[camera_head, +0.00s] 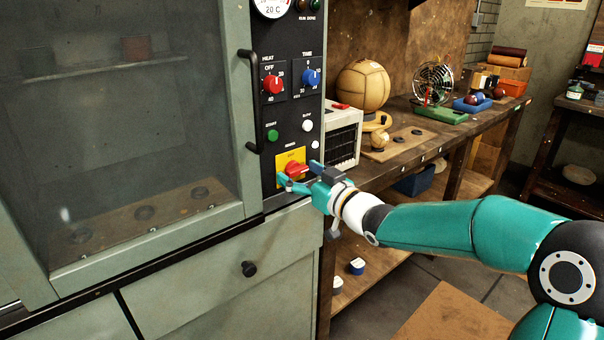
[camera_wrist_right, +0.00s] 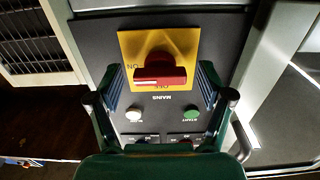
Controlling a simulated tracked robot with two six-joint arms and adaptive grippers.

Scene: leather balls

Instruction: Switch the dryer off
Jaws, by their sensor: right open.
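The dryer (camera_head: 262,225) is a green-grey cabinet with a glass door and a black control panel (camera_head: 290,110). Low on the panel is a yellow plate (camera_head: 284,158) with a red rotary mains switch (camera_head: 295,169). In the right wrist view the plate (camera_wrist_right: 128,47) appears upside down, with ON at its left and OFF below. The red handle (camera_wrist_right: 160,74) lies crosswise there, its pale mark towards the ON side. My right gripper (camera_head: 298,176) is open in front of the switch. Its fingers (camera_wrist_right: 161,88) stand either side of the handle, with no clear contact. My left gripper is out of view.
Above the switch are a green START button (camera_head: 272,135), a white button (camera_head: 307,126), a red HEAT knob (camera_head: 272,84) and a blue TIME knob (camera_head: 311,77). The door handle (camera_head: 251,100) juts out at left. A white heater (camera_head: 343,137) stands close at right.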

